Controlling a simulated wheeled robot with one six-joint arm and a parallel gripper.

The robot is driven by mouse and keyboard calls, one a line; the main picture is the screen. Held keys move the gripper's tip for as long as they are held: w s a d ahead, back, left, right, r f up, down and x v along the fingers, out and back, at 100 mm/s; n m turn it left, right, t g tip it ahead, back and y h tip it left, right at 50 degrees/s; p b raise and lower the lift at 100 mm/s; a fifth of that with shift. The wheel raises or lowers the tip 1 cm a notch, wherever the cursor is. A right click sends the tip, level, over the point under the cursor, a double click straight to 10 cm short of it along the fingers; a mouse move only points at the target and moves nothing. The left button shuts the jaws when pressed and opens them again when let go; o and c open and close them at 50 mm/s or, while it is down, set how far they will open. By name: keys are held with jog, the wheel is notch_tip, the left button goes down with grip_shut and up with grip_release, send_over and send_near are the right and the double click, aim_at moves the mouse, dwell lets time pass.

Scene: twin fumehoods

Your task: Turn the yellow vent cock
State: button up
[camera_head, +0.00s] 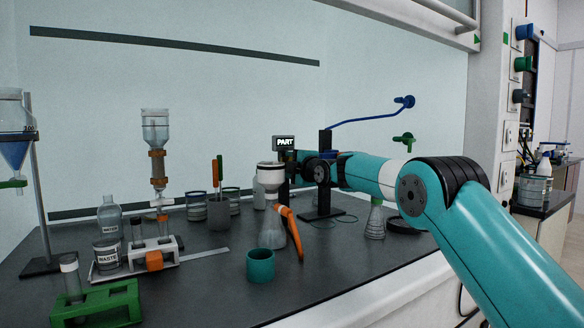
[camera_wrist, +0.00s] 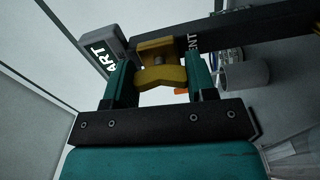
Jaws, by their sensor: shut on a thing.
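The yellow vent cock (camera_wrist: 161,76) shows in the wrist view between the two teal fingers of my gripper (camera_wrist: 157,82). The fingers are shut on its handle, one on each side. A dark sign reading PART (camera_wrist: 98,56) stands beside it, and part of a second label, ending in NT, shows on the right. In the head view the sign (camera_head: 285,142) stands behind the flask and funnel. There my gripper (camera_head: 292,160) is small and dark at the end of my teal arm, and the yellow cock cannot be made out.
A flask with a funnel (camera_head: 270,178) and an orange clamp (camera_head: 287,222) stand just in front. A teal cup (camera_head: 260,265), a grey tool holder (camera_head: 218,212) and a conical flask (camera_head: 375,222) are nearby. A green rack (camera_head: 98,303) is front left.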

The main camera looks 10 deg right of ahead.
jog(key=o, duration=0.9)
jog(key=shift+o, duration=0.2)
jog(key=b+v, duration=0.4)
jog(key=v, duration=1.3)
jog(key=shift+s, duration=0.2)
